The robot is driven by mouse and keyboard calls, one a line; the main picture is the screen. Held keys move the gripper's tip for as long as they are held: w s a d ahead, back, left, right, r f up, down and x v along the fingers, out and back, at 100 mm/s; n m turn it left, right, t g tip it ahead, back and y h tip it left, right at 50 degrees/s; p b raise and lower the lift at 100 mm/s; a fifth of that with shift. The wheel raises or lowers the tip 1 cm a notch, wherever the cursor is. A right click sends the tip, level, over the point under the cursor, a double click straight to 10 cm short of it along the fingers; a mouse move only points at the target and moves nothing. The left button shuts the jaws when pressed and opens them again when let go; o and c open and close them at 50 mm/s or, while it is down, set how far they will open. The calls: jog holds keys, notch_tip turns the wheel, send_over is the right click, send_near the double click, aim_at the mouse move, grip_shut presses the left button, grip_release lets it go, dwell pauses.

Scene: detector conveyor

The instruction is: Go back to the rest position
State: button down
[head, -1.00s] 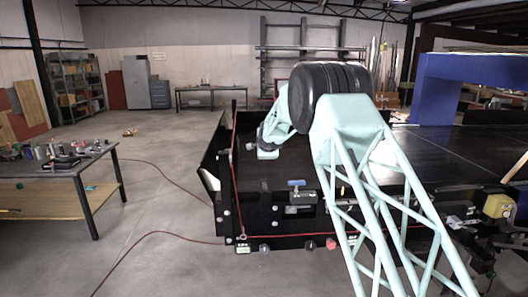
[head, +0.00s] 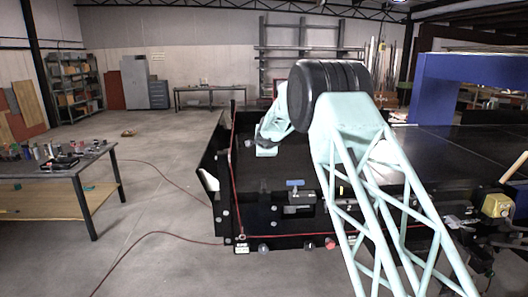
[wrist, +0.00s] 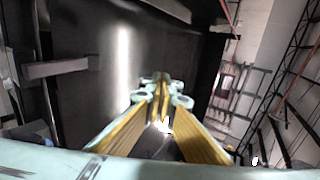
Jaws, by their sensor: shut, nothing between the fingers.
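My gripper (wrist: 160,82) shows in the wrist view. Its two long fingers with yellow inner faces meet at the tips, with nothing between them. Dark surfaces and a bright streak lie beyond the fingertips. In the head view my pale green lattice arm rises over the black conveyor (head: 262,184) and bends at the black joint. The forearm and wrist part show to the left of the joint, above the conveyor. The gripper's fingers are not visible in the head view.
A blue gantry (head: 470,75) spans the belt at the right. A pale shape (head: 388,160) shows partly behind my arm's lattice; I cannot tell what it is. A cluttered workbench (head: 103,187) stands at the left. The floor between bench and conveyor is open, crossed by a red cable.

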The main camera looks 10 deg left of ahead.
jog(key=shift+r, duration=0.1)
